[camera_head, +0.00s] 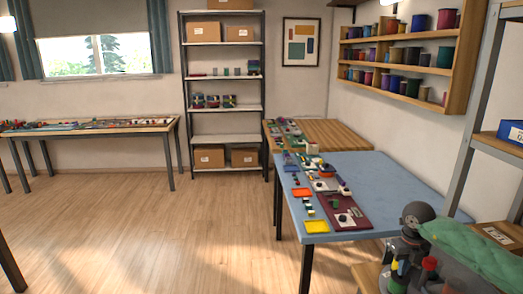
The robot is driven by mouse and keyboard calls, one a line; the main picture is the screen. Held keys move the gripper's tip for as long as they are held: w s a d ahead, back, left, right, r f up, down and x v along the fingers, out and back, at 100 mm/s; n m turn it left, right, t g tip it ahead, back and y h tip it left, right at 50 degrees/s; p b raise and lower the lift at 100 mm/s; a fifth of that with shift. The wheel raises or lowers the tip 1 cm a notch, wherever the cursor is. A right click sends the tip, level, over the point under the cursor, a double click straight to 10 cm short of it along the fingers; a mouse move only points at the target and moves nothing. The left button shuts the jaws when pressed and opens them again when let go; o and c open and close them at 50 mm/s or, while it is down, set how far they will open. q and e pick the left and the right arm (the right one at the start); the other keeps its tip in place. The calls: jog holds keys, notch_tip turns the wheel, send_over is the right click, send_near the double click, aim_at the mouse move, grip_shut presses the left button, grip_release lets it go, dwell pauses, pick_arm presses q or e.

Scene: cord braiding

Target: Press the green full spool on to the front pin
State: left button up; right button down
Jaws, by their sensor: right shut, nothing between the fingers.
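No spool can be surely told as the green full spool, and no front pin can be made out. A small green round piece (335,204) sits on a dark red board (350,222) on the blue table; it is too small to name surely. A dark grey rounded form (417,214) stands at the lower right among small yellow, green and red pieces; I cannot tell whether it is part of my right arm. My right gripper's fingertips cannot be picked out there; it is shut and empty. My left gripper is not in view.
The blue table (390,185) has small parts along its left side and free room on its right. A green quilted cover (475,250) lies at the lower right. A wall rack (400,48) holds many spools. The wooden floor (170,235) at left is clear.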

jog(key=shift+f+b, duration=0.55)
jog(key=shift+f, duration=0.25)
jog(key=shift+r, duration=0.1)
notch_tip(320, 180, up, 8)
jog(key=p, duration=0.2)
jog(key=shift+p, duration=0.35)
dwell(0.8)
